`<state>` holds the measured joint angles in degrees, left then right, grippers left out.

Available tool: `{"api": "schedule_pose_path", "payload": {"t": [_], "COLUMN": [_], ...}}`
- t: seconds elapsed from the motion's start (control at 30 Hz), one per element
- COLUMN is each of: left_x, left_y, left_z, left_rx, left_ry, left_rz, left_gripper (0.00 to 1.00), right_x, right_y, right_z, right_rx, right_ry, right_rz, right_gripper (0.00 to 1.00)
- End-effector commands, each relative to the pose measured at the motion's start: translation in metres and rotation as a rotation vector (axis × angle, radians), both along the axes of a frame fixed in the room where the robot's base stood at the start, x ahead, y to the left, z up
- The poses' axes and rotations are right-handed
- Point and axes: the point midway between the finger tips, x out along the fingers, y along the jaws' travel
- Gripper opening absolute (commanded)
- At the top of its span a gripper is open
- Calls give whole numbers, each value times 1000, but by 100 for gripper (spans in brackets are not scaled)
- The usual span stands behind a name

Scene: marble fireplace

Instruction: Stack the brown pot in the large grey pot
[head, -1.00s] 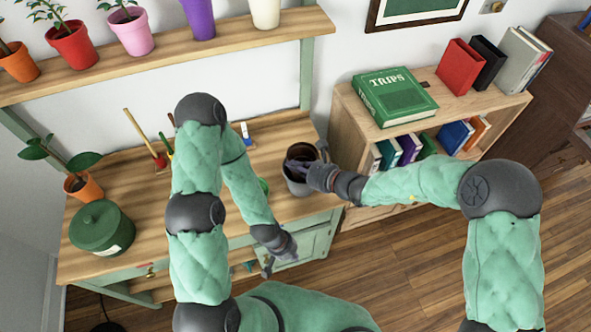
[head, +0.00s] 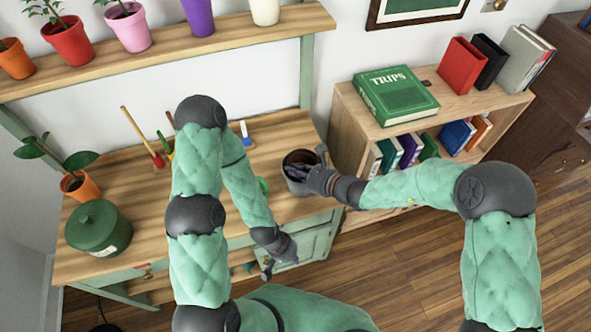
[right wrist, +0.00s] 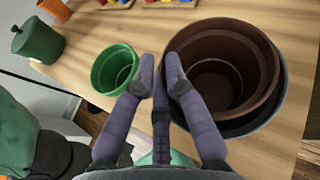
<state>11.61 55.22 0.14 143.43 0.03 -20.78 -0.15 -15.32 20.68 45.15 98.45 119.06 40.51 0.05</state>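The brown pot (right wrist: 262,62) sits inside the large grey pot (right wrist: 281,92), with the grey rim showing around its right and lower sides. In the head view the grey pot (head: 289,183) stands near the right end of the table. My right gripper (right wrist: 160,62) is at the left side of the brown pot, one finger over its rim and another outside it. The fingertips are close together, but whether they pinch the rim is unclear. My left gripper (head: 284,250) hangs in front of the table, away from the pots; its fingers are too small to read.
A small green pot (right wrist: 114,68) stands just left of my right gripper. A lidded green pot (head: 98,228) and a potted plant (head: 80,187) are at the table's left. A bookshelf (head: 345,110) stands close on the right. Potted plants line the shelf (head: 240,35) above.

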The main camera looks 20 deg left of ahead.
Motion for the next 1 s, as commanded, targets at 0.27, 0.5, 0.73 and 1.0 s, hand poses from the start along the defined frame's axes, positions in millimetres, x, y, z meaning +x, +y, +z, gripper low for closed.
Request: {"api": "schedule_pose_path", "payload": {"t": [0.27,0.5,0.73,1.0], "left_x": [0,0,0,0], "left_y": [0,0,0,0], "left_z": [0,7,21,32], "left_rx": [0,0,0,0], "left_ry": [0,0,0,0], "left_rz": [0,0,0,0], "left_gripper": [0,0,0,0], "right_x": [0,0,-9,-28], "right_y": [0,0,-26,-74], "right_z": [0,8,26,46], "right_rx": [0,0,0,-1], "right_ry": [0,0,0,-1], "right_rz": [0,0,-5,-5], "right_gripper": [31,31,31,31]}}
